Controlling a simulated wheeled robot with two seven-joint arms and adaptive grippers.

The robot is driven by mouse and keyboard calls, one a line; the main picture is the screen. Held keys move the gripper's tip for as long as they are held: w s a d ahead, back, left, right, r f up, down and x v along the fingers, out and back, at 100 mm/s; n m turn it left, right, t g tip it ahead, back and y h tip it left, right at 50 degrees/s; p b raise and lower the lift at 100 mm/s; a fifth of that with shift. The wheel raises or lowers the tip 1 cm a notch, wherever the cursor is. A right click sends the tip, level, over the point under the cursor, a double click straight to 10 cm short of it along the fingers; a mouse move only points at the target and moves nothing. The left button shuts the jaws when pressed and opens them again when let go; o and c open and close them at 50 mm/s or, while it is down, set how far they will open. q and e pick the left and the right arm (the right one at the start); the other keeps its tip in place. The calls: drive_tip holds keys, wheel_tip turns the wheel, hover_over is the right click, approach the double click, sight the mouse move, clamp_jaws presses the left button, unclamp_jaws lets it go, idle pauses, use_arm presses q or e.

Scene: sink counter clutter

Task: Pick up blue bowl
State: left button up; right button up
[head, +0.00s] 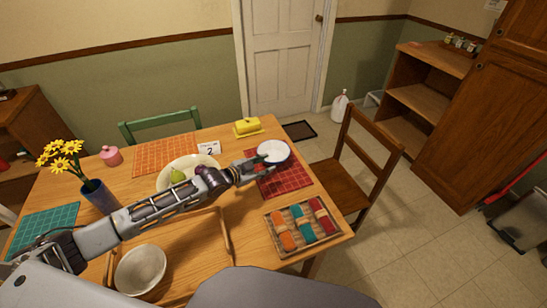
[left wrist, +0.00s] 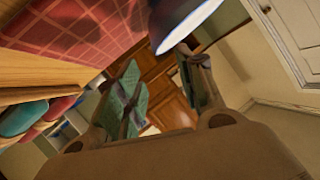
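The blue bowl (head: 272,151), white inside with a dark blue outer side, sits on the red placemat (head: 284,182) near the table's right edge. In the left wrist view its white and blue rim (left wrist: 186,22) shows at the top, just past my fingertips. My left gripper (head: 262,166) is at the bowl's near left side. In the left wrist view its two green-padded fingers (left wrist: 162,80) stand apart with nothing clearly between them. Whether a finger touches the bowl cannot be told. My right gripper is out of view.
A plate (head: 166,183) with a green pear (head: 178,175) lies under my left arm. A tray of rolled napkins (head: 303,225) is at the near right. A blue vase of yellow flowers (head: 101,197), a yellow butter dish (head: 247,127) and a grey bowl (head: 140,269) also stand here.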

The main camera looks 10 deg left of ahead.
sight(278, 162)
use_arm(q)
drive_tip(key=shift+x, duration=1.2)
drive_tip(key=shift+w+d+f, duration=0.25)
drive_tip(key=shift+w+d, duration=0.05)
drive_tip(key=shift+w, duration=0.1)
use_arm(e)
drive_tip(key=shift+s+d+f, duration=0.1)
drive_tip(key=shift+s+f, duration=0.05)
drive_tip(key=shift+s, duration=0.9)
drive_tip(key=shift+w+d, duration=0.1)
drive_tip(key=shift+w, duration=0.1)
use_arm(q)
drive_tip(key=shift+w+d+f, duration=0.15)
drive_tip(key=shift+w+d, duration=0.15)
drive_tip(key=shift+w, duration=0.1)
drive_tip(key=shift+x, duration=1.85)
drive_tip(key=shift+w+d+f+b, duration=0.1)
drive_tip(key=shift+w+d+b, duration=0.1)
drive_tip(key=shift+w+b, duration=0.1)
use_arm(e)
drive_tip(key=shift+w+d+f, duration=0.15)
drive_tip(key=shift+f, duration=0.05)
